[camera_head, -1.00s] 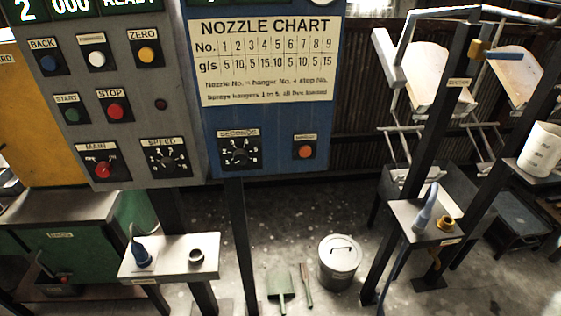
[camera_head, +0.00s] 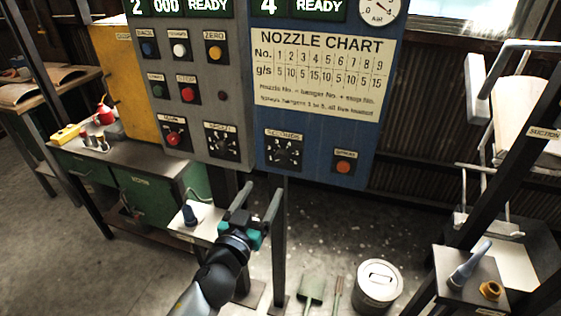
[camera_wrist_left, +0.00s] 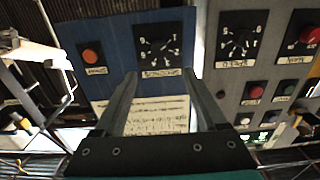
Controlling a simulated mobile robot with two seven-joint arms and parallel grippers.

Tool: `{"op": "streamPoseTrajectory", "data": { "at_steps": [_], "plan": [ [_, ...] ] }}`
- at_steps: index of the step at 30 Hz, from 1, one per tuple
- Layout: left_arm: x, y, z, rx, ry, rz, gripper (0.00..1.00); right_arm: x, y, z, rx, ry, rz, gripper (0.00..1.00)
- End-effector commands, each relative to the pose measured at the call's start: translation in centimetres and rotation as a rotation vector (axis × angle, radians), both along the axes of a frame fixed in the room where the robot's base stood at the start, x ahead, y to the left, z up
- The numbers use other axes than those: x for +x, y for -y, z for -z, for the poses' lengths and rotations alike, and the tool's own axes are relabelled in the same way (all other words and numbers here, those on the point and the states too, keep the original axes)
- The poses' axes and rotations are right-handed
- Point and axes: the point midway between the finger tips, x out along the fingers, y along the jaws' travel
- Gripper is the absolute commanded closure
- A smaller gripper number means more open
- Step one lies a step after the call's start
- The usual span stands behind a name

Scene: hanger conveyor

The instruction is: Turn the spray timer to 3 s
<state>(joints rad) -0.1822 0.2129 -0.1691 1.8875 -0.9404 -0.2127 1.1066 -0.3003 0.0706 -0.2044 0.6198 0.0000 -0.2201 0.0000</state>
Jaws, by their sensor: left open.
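The spray timer is the black SECONDS dial (camera_head: 284,151) low on the blue panel (camera_head: 330,150), with white numbers around a dark knob. Its pointer setting is too small to read. My left gripper (camera_head: 261,190) is open and empty, pointing up just below the dial in the head view. In the left wrist view, where the panel appears upside down, the dial (camera_wrist_left: 160,45) lies beyond and between the two open fingertips (camera_wrist_left: 160,73). The fingers appear apart from the knob. My right gripper is not in view.
The SPEED dial (camera_head: 221,140) and red MAIN knob (camera_head: 173,138) are on the grey panel left of the timer. An orange button (camera_head: 343,167) is to its right. A lidded can (camera_head: 378,285) is on the floor.

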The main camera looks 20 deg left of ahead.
Motion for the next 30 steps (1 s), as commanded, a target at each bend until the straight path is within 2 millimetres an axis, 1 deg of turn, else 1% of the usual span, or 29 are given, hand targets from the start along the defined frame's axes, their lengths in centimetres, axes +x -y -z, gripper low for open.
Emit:
{"op": "streamPoseTrajectory", "data": {
  "at_steps": [1, 3, 18, 24, 30],
  "plan": [
    [0.9, 0.0, -0.1, 0.001, 0.001, 0.001, 0.26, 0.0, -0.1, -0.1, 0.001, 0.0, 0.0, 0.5],
    [1.9, 0.0, -0.1, 0.002, 0.001, 0.0, 0.26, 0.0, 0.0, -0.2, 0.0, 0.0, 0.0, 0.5],
    [9.3, 0.3, 0.0, 0.001, 0.0, -0.001, 0.26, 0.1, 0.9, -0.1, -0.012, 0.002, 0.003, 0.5],
    [11.2, 0.4, 0.1, 0.0, -0.001, 0.001, 0.26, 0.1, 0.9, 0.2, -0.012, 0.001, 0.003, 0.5],
    [11.9, 0.5, 0.1, -0.001, -0.002, 0.001, 0.26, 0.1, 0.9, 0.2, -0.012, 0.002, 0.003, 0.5]
  ]
}}
